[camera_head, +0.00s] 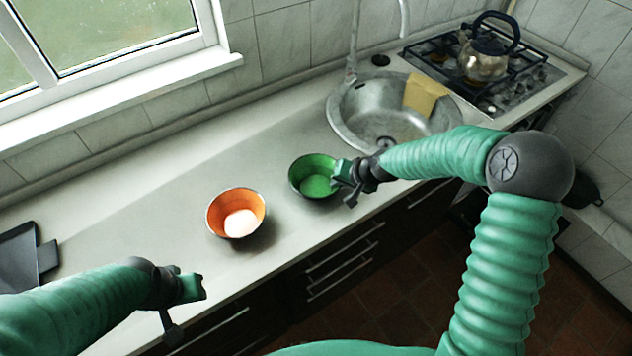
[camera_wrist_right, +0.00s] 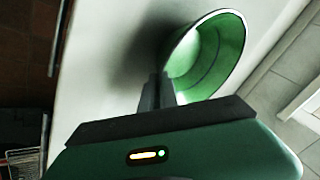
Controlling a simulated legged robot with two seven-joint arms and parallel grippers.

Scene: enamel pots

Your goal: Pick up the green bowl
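The green bowl (camera_head: 312,184) is upright at the counter's front, right of the orange bowl. My right gripper (camera_head: 345,174) is at its right rim in the head view. In the right wrist view, the green bowl (camera_wrist_right: 215,60) is beyond the fingers (camera_wrist_right: 158,92), which are close together at its near rim and look shut on its wall. I cannot tell whether the bowl is clear of the counter. My left gripper (camera_head: 190,288) is at the lower left, away from both bowls, and its finger opening cannot be made out.
An orange bowl (camera_head: 221,208) with something pale inside stands left of the green bowl. A round sink (camera_head: 345,112) with a yellow cloth (camera_head: 424,94) lies behind my right arm. A kettle (camera_head: 484,58) is on the stove. A dark object (camera_head: 20,262) lies at left.

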